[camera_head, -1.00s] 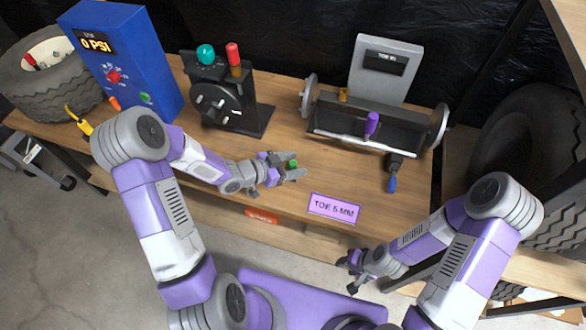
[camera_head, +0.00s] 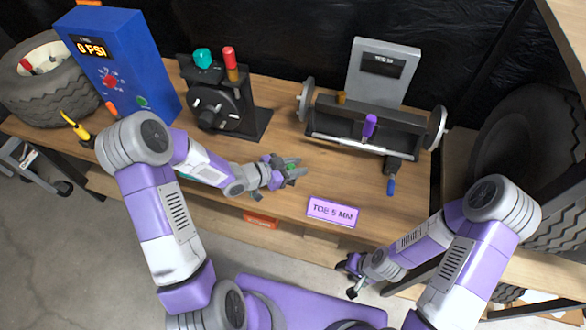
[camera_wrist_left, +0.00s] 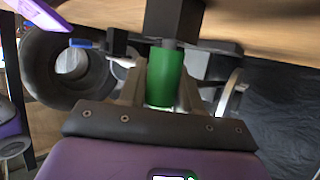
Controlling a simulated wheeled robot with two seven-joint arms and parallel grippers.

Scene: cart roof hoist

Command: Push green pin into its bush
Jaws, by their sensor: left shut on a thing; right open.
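The green pin (camera_head: 291,167) is in my left gripper (camera_head: 290,173), over the front part of the bench. The left wrist view shows its green handle (camera_wrist_left: 166,78) between the two fingers (camera_wrist_left: 160,94). A short grey shank joins the handle to a dark square block (camera_wrist_left: 175,18); I cannot tell whether that block is the bush or part of the pin. The fingers hide much of the pin in the head view, and I see no clear bush there. My right gripper (camera_head: 350,275) is open and empty, low in front of the bench.
A toe gauge (camera_head: 330,118) with a purple handle (camera_head: 369,126) stands at right. A blue box (camera_head: 140,70), blue-handled tool (camera_head: 391,187) and purple sign (camera_head: 333,211) are nearby.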

